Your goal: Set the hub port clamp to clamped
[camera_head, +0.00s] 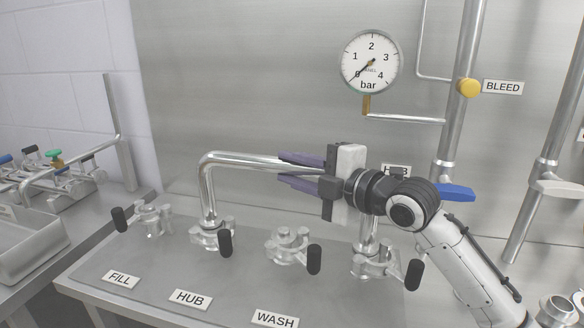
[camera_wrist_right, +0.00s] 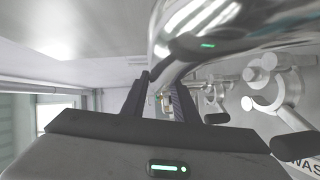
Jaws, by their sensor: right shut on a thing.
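The hub port clamp (camera_head: 207,238) is a silver clamp with a black handle (camera_head: 225,244), behind the HUB label (camera_head: 190,298). One leg of a bent steel pipe (camera_head: 208,190) stands upright in it. Whether the clamp is closed around the pipe, I cannot tell. My right gripper (camera_head: 283,170) is shut on the pipe's horizontal top run, above and to the right of the hub clamp. In the right wrist view the shiny pipe (camera_wrist_right: 200,28) passes close by the fingers (camera_wrist_right: 158,100). My left gripper is not in view.
Similar clamps stand at FILL (camera_head: 150,220), WASH (camera_head: 292,245) and a fourth port (camera_head: 375,262). Their black handles stick out to the side or front. A pressure gauge (camera_head: 371,62) and a BLEED valve (camera_head: 470,88) are on the back. A steel tray (camera_head: 30,240) is at left.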

